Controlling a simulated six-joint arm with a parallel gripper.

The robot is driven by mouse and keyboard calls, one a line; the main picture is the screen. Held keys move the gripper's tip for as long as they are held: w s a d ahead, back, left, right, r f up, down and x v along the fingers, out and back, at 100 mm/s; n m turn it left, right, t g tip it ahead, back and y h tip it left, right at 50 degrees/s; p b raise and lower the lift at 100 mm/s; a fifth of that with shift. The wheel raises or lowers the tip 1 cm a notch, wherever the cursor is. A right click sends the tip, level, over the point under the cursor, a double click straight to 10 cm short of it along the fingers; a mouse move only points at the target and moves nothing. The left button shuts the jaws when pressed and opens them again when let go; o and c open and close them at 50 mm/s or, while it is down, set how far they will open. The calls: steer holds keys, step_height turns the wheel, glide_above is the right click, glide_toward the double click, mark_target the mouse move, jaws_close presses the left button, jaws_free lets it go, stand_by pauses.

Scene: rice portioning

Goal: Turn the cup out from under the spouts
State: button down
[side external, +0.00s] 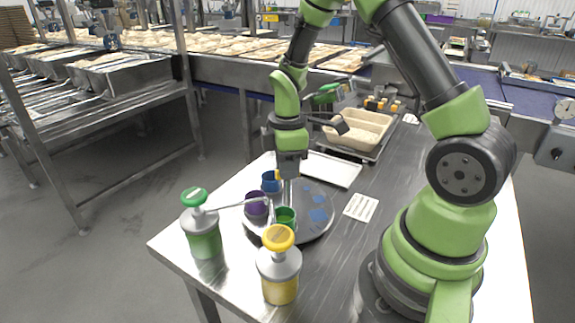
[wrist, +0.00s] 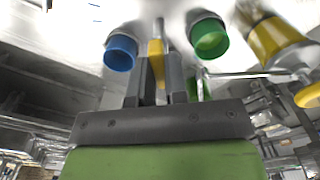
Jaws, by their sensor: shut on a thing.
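A round grey turntable (side external: 300,232) on the table carries a blue cup (side external: 271,182), a purple cup (side external: 256,206) and a green cup (side external: 285,217). The green-topped pump bottle (side external: 204,232) and the yellow-topped pump bottle (side external: 279,270) stand at its near edge, with spouts reaching in over the purple and green cup area. My gripper (wrist: 158,72) points down at the turntable, shut on a slim yellow peg (wrist: 156,50). In the wrist view, the blue cup (wrist: 121,52) and the green cup (wrist: 208,38) flank the fingers. The purple cup is not visible there.
Blue round marks (side external: 318,215) lie on the turntable's bare right side. A white tray (side external: 330,169) and a beige tub (side external: 358,129) are behind it. A small white card (side external: 361,207) lies to the right. Bottles and spouts crowd the near left side.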

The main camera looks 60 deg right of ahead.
steer(key=shift+n, duration=4.5)
steer(key=c, duration=1.1)
jaws_free()
steer(key=shift+c, duration=0.2)
step_height(320, 180, up, 10)
